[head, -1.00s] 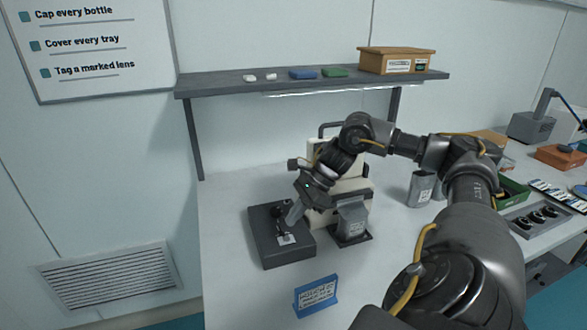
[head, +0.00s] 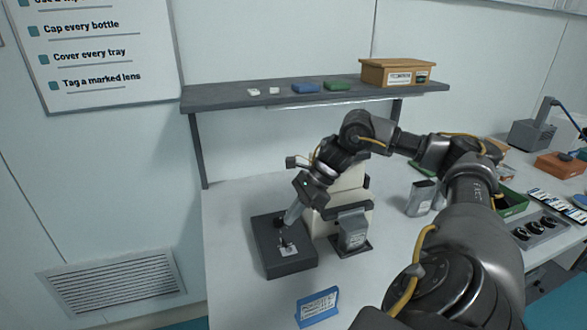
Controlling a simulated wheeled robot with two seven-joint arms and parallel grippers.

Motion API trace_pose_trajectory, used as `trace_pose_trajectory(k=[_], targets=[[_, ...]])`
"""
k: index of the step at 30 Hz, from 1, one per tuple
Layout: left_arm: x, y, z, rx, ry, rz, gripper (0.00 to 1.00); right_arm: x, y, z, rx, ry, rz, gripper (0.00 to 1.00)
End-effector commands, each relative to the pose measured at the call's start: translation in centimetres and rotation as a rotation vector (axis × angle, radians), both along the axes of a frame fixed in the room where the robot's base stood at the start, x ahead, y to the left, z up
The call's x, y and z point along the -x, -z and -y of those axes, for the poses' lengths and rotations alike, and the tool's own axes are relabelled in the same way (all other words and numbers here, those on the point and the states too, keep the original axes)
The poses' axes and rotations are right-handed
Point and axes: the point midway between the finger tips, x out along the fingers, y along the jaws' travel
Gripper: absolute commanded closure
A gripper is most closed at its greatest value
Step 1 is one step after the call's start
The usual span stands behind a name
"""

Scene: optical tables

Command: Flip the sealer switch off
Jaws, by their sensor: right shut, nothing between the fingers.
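The sealer switch is on a dark grey box (head: 287,262) with a pale plate (head: 288,250) on its top, at the left end of the table. My right gripper (head: 284,232) is shut and empty, pointing down at the top of the box by the plate. The fingertips and the small switch lever overlap, so I cannot tell its position or whether they touch. A cream machine (head: 349,184) stands just right of the box, partly hidden behind my right arm. My left gripper is not in view.
A grey container (head: 354,229) stands in front of the cream machine. A blue sign (head: 318,306) stands near the front edge. A shelf (head: 225,97) with a cardboard box (head: 398,72) is above. A grey canister (head: 420,198) stands to the right.

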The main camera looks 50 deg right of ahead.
Motion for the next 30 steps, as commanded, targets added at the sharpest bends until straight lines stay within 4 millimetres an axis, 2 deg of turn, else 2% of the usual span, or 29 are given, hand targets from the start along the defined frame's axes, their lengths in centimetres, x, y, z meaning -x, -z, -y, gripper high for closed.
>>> trace_pose_trajectory(k=[1, 3, 9, 30], targets=[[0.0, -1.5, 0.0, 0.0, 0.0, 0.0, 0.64, 0.0, -1.8, -0.1, 0.001, 0.003, 0.002, 1.0], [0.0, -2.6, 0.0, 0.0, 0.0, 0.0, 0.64, 0.0, -3.1, -0.2, 0.0, 0.006, 0.002, 1.0], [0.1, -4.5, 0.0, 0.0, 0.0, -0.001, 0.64, 0.2, -5.8, -0.6, 0.0, 0.016, 0.001, 1.0], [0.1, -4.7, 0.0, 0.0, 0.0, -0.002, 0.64, 0.2, -6.0, -0.6, -0.001, 0.019, 0.001, 1.0]])
